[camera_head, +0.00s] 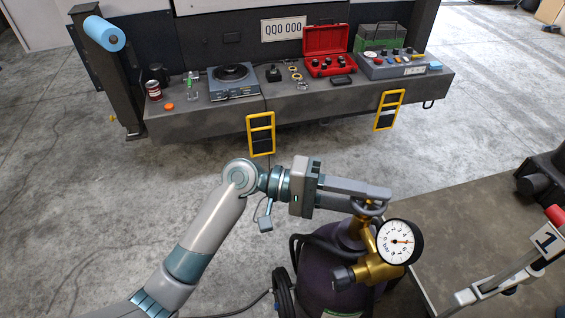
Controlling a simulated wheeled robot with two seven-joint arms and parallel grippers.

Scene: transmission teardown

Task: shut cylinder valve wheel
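A dark purple gas cylinder (325,262) stands upright at the bottom centre, with a brass valve on top. The cylinder's valve wheel (369,209) is a small grey ring on the valve stem, partly covered by my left gripper. My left gripper (378,199) reaches in from the left with its fingers at the wheel, over its top and near side. The fingers overlap in this view, so I cannot tell whether they grip the rim. A white-faced pressure gauge (399,242) sits just right of and below the wheel. My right gripper is not in view.
A dark workbench (205,118) at the back holds a red toolbox (326,50), a blue-grey device and several small items. A brown-grey platform (455,235) lies right of the cylinder. Grey floor is clear between bench and cylinder. A hose (320,243) curves beside the cylinder.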

